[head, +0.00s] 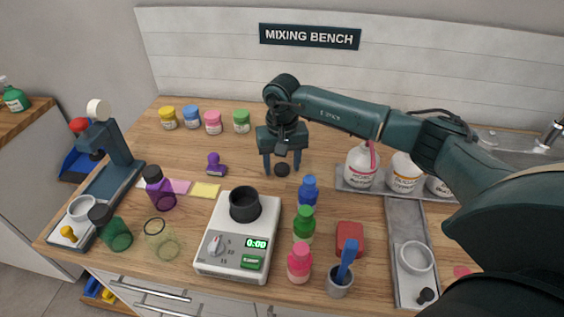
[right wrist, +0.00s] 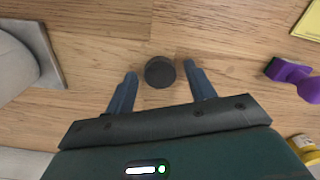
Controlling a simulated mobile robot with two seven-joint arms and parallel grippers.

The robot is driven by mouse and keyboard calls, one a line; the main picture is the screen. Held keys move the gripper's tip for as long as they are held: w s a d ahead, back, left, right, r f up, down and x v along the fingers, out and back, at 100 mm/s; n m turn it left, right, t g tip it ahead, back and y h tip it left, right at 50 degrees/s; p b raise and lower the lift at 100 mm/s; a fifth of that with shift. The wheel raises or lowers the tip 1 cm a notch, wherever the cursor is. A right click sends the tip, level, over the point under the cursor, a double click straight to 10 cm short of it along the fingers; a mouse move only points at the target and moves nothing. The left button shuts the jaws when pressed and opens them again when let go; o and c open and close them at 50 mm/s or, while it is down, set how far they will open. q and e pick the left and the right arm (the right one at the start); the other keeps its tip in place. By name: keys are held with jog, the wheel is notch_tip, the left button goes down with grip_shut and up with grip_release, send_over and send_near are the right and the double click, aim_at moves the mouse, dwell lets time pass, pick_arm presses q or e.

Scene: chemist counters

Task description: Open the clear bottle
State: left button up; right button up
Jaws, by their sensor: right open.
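The clear bottle (head: 161,240) stands at the front left of the bench, see-through with a yellow-green tint; no cap shows on it. A small dark round cap (head: 282,170) lies on the wood toward the back middle. My right gripper (head: 282,163) is open and points down over this cap. In the right wrist view the cap (right wrist: 160,72) sits between the two spread fingertips (right wrist: 162,76), with a gap on each side. My left gripper is not in view.
A purple bottle (head: 161,190) and a green bottle (head: 116,234), both dark-capped, stand near the clear one. A white scale (head: 234,263) with a dark cup (head: 245,205) is at front middle. Several small jars (head: 213,123) line the back. Wood around the loose cap is clear.

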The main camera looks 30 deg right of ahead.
aim_at(282, 167)
notch_tip(282, 167, up, 12)
jog(key=b, duration=0.2)
jog(key=shift+r, duration=0.15)
